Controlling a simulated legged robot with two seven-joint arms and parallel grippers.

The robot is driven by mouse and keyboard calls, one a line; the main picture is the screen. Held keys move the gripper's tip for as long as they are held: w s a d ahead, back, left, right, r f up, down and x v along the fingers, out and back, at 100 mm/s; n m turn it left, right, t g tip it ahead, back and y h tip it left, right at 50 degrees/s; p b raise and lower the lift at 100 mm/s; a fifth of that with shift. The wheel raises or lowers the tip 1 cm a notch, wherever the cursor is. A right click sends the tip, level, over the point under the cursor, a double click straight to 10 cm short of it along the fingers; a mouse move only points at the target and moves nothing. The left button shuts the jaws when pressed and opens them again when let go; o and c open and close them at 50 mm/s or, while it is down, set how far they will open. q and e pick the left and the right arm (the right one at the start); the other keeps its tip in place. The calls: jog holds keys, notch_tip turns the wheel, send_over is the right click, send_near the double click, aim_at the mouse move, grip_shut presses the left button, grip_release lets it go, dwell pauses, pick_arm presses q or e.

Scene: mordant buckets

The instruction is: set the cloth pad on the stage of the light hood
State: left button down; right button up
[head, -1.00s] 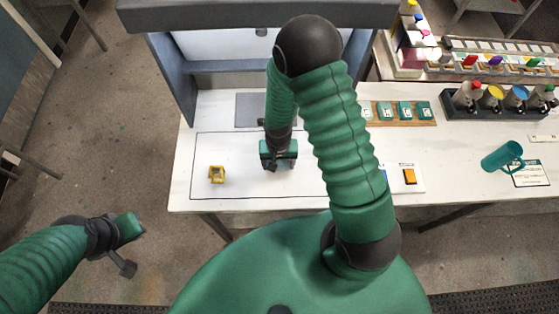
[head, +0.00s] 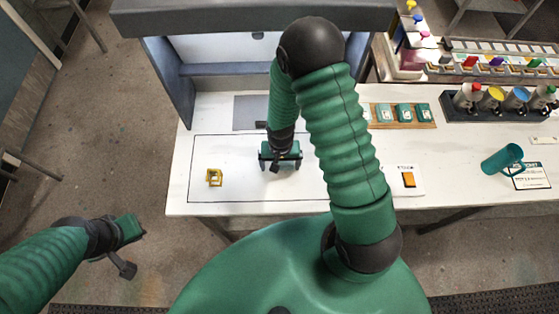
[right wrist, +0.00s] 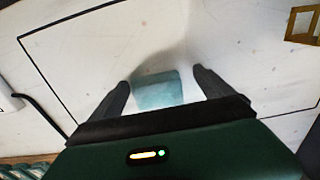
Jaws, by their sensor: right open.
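The teal cloth pad (right wrist: 157,90) lies on the white table inside a black outline in the right wrist view. It sits between the spread fingers of my right gripper (right wrist: 163,88), with gaps on both sides. In the head view my right gripper (head: 279,167) is low over the outlined area and hides the pad. The light hood (head: 255,18) stands at the back, with a grey plate (head: 250,113) on the table at its front, perhaps its stage. My left gripper (head: 128,250) hangs off the table at left; its jaw state is unclear.
A small yellow frame (head: 214,178) stands left of my right gripper. To the right are a wooden strip with teal pieces (head: 404,113), an orange block (head: 408,180), a bottle rack (head: 493,106) and a teal mug (head: 502,159). My right arm covers the table's middle.

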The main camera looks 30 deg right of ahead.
aim_at(283, 164)
jog(key=r, duration=0.2)
jog(key=d+r, duration=0.1)
jog(key=r, duration=0.2)
jog(key=shift+w+d+b, duration=0.1)
jog(key=shift+d+b, duration=0.05)
jog(key=shift+b, duration=0.2)
pick_arm(q)
jog(key=shift+w+d+f, duration=0.1)
jog(key=shift+d+f, duration=0.35)
jog(key=shift+f, duration=0.15)
pick_arm(e)
jog(key=s+a+r+n+t, duration=0.1)
jog(key=a+r+n, duration=0.1)
jog(key=r, duration=0.4)
jog(key=s+a+r+n+t, duration=0.1)
jog(key=s+a+r+n, duration=0.1)
jog(key=r+n, duration=0.2)
notch_tip(283, 164, up, 2)
jog(key=shift+s+a+r+t, duration=0.25)
jog(key=shift+s+t, duration=0.05)
pick_arm(q)
jog(key=shift+s+a+r, duration=0.1)
jog(key=shift+s, duration=0.15)
pick_arm(e)
jog(key=shift+s+a+r, duration=0.1)
jog(key=shift+s, duration=0.15)
pick_arm(q)
jog(key=shift+w, duration=0.15)
pick_arm(e)
jog(key=shift+w, duration=0.15)
